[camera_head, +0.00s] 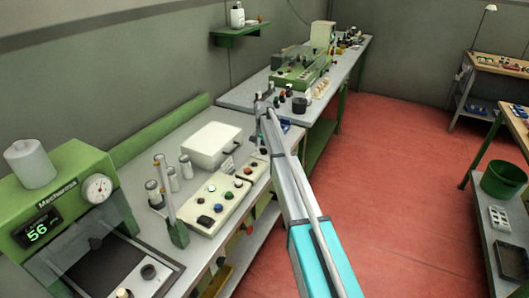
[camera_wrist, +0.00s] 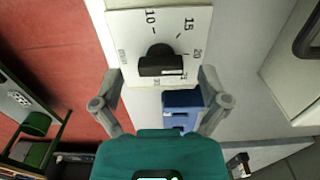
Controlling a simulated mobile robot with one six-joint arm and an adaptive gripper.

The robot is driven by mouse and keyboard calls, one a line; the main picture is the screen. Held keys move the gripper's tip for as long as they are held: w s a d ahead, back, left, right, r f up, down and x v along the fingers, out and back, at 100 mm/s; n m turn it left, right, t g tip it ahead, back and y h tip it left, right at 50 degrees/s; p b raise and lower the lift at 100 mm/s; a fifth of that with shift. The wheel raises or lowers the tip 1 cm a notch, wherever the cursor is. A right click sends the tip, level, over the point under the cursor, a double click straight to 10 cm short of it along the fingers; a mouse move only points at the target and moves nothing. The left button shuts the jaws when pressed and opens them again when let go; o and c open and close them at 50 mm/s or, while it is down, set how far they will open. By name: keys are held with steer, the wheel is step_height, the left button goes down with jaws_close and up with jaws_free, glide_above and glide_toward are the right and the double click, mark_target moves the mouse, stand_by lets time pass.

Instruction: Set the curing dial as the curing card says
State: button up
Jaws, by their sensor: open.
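The dial's white plate (camera_wrist: 125,30) shows in the wrist view at top centre, with printed numbers including 10, 15 and 20; the lower marks are partly covered or too small to read. Its black knob (camera_wrist: 160,62) has a bar handle lying roughly across the picture. I cannot tell exactly which mark it points to. My gripper (camera_wrist: 160,80) is open, its fingers to the left and right of the knob's lower part, with nothing held between them. In the head view my gripper (camera_head: 263,104) is over the benches' meeting point and hides the dial. I cannot make out a readable curing card.
A blue box (camera_wrist: 180,103) lies just below the plate between the fingers. In the head view, a white lidded box (camera_head: 211,144) and a button panel (camera_head: 215,203) stand on the near bench. A green machine (camera_head: 300,68) stands on the far bench. Red floor is open at right.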

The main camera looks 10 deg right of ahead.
steer(key=shift+f, duration=0.3)
steer(key=c, duration=1)
steer(key=shift+d, duration=0.25)
steer(key=shift+c, duration=0.8)
steer(key=shift+a, duration=0.15)
